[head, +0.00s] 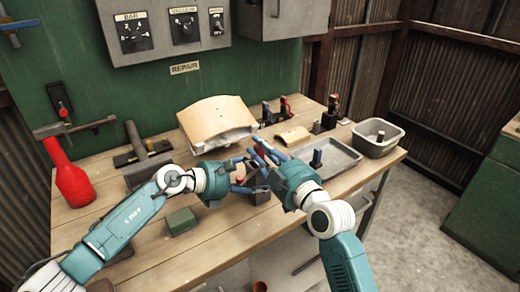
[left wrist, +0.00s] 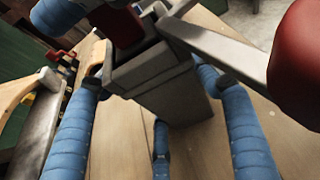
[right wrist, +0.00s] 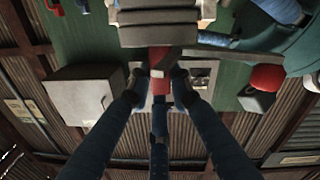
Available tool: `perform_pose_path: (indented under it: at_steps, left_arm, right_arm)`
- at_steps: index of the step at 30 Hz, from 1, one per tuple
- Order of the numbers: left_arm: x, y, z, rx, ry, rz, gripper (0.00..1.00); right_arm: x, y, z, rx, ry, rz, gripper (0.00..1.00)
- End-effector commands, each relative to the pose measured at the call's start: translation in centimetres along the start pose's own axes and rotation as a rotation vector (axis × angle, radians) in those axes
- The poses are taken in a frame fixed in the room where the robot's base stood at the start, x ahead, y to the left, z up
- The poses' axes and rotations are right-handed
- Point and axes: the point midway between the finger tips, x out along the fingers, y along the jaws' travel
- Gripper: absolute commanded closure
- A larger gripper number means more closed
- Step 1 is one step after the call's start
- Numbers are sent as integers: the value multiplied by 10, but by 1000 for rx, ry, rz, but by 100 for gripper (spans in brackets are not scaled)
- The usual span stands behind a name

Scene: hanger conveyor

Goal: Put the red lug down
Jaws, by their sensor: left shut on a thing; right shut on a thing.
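A red lug (right wrist: 158,84) is between the fingers of my right gripper (right wrist: 158,98), which is shut on it. The lug also shows in the left wrist view (left wrist: 122,24), at the top of a grey block (left wrist: 158,82). I cannot tell whether it is seated in the block. The block has a side lever ending in a red ball (left wrist: 300,60). My left gripper (head: 240,182) is shut on the block, its blue fingers around it. In the head view my right gripper (head: 266,158) is close above the block, and the fingers mostly hide the lug.
A shallow grey tray (head: 350,174) holds a blue-topped lug (head: 317,158). A curved wooden piece (head: 215,115) stands behind the grippers. A red bottle (head: 72,182) and green block (head: 181,221) are left. The front bench is mostly clear.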

Motion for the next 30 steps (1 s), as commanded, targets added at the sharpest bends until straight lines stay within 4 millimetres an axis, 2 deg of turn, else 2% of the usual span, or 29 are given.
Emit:
perform_pose_path:
  at_steps: [8, 9, 11, 22, 26, 30]
  left_arm:
    - [0, -1, -3, 0, 5, -2, 76]
    - [0, -1, -3, 0, 5, -2, 76]
    - [0, -1, -3, 0, 5, -2, 76]
    - [1, -1, -3, 0, 5, -3, 76]
    - [1, -1, -3, 0, 6, -2, 76]
    - [0, -1, -4, 0, 6, -2, 76]
  right_arm:
    - [0, -1, 1, -1, 1, 0, 100]
    - [0, -1, 1, 0, 1, -1, 74]
    - [0, -1, 1, 1, 1, 0, 62]
    - [-2, 1, -2, 0, 2, 1, 61]
    - [-19, 1, 0, -2, 0, 1, 61]
    - [-50, 0, 1, -3, -1, 0, 61]
